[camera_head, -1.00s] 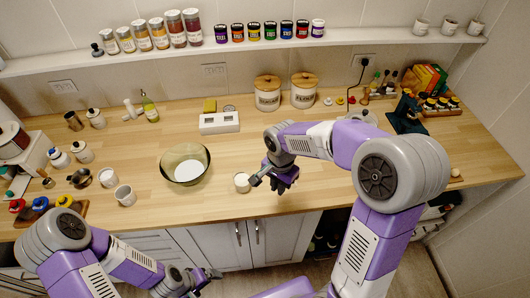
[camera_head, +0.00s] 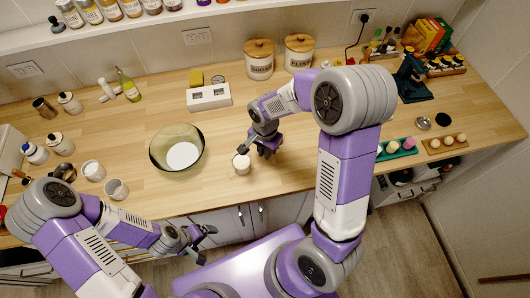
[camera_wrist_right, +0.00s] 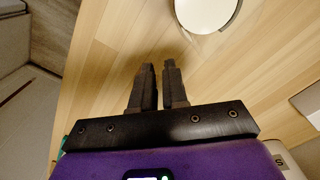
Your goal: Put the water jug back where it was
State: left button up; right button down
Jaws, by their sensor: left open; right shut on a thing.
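The water jug appears to be the small white vessel (camera_head: 241,164) near the front of the wooden counter, right of the glass bowl. My right gripper (camera_head: 246,146) is right against it from the upper right, shut on it. In the right wrist view my right gripper's fingers (camera_wrist_right: 158,72) are nearly together; the part they grip is hidden. A round white top (camera_wrist_right: 205,8), apparently the jug's, shows beyond them. I cannot tell whether the jug touches the counter. My left gripper (camera_head: 205,243) is open and empty, in front of the counter's edge.
A glass bowl (camera_head: 163,150) with a white disc inside stands left of the jug. A white box (camera_head: 208,98) and two lidded canisters (camera_head: 259,64) (camera_head: 298,55) stand behind. The counter between bowl and jug is clear.

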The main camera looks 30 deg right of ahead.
jog(key=shift+w+f, duration=0.1)
jog(key=shift+f, duration=0.65)
jog(key=shift+f, duration=0.2)
jog(key=c, duration=1.1)
grip_release()
jog(key=shift+c, duration=0.2)
jog(key=shift+r, duration=0.15)
